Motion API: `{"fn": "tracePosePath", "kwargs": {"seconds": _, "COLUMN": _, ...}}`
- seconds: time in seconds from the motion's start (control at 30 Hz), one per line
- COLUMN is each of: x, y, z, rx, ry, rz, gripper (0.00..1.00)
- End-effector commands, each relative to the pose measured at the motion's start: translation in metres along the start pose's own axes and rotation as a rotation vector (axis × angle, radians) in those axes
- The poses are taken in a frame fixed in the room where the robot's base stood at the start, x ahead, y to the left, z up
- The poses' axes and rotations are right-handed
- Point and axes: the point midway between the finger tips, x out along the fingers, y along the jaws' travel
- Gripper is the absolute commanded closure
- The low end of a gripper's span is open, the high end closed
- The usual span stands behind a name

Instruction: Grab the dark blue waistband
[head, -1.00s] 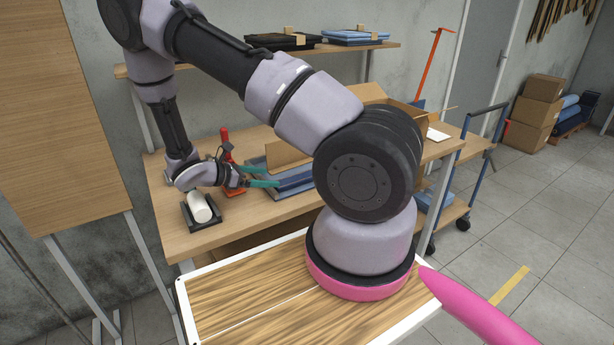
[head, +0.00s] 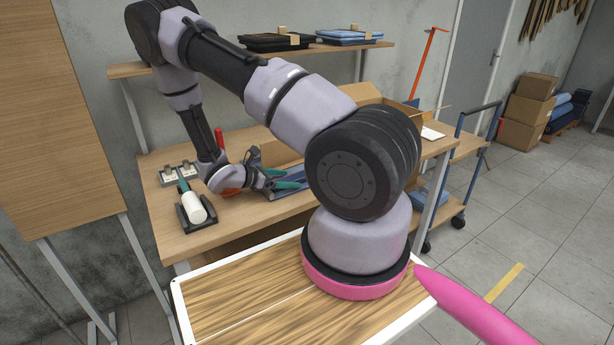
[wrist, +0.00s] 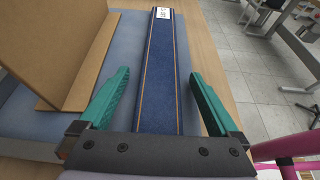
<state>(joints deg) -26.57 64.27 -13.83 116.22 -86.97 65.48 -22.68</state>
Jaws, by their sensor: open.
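The dark blue waistband (wrist: 160,75) is a long flat strip with orange stitching lines along its edges and a white label at its far end, in the wrist view. It lies lengthwise on a lighter grey-blue surface (wrist: 210,60). My gripper (wrist: 161,74) is open, with one teal finger on each side of the strip and visible gaps between. Its near end is hidden behind the gripper body. In the head view my gripper (head: 289,178) is low over the workbench, and my arm hides part of the blue material there.
A folded cardboard piece (wrist: 50,45) stands close to the left finger. On the workbench (head: 225,232) are a white roll (head: 193,207) in a dark holder and a red tool (head: 231,178). An open cardboard box (head: 385,103) is farther right. A shelf with folded fabric is above.

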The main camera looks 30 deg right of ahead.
Motion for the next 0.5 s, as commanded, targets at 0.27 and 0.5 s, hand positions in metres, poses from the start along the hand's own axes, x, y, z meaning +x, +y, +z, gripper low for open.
{"fn": "tracePosePath", "kwargs": {"seconds": 0.27, "x": -0.0005, "y": 0.0002, "z": 0.0, "rx": 0.0, "ry": 0.0, "rz": 0.0, "gripper": 0.83}}
{"fn": "tracePosePath", "kwargs": {"seconds": 0.5, "x": -0.0008, "y": 0.0003, "z": 0.0002, "rx": 0.0, "ry": 0.0, "rz": 0.001, "gripper": 0.96}}
